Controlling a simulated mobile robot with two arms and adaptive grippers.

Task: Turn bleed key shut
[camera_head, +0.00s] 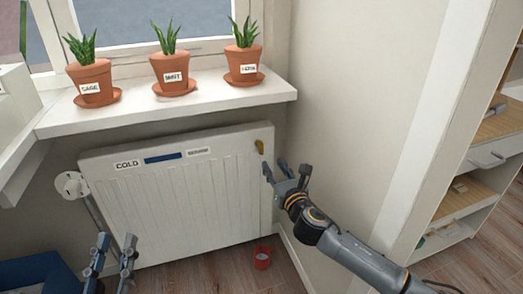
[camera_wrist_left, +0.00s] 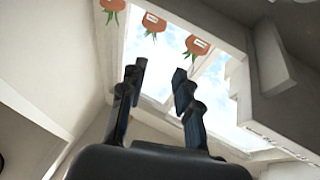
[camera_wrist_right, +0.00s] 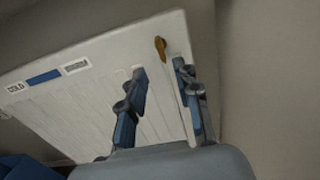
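The brass bleed key (camera_head: 259,146) is at the top right corner of the white radiator (camera_head: 180,205). It also shows in the right wrist view (camera_wrist_right: 160,47), hanging nearly upright, beyond and between the fingertips. My right gripper (camera_head: 286,168) is open and empty, just right of and below the key, apart from it; it shows in the right wrist view too (camera_wrist_right: 160,72). My left gripper (camera_head: 116,243) is open and empty in front of the radiator's lower left; its wrist view (camera_wrist_left: 160,75) looks up toward the window. The radiator carries a "COLD" label and a blue strip.
A windowsill (camera_head: 190,108) with three potted plants (camera_head: 172,73) overhangs the radiator. A red cup (camera_head: 263,257) stands on the floor below the key. A round white valve (camera_head: 71,185) is at the radiator's left. The wall (camera_head: 345,110) is close to the right; shelves (camera_head: 470,190) stand beyond.

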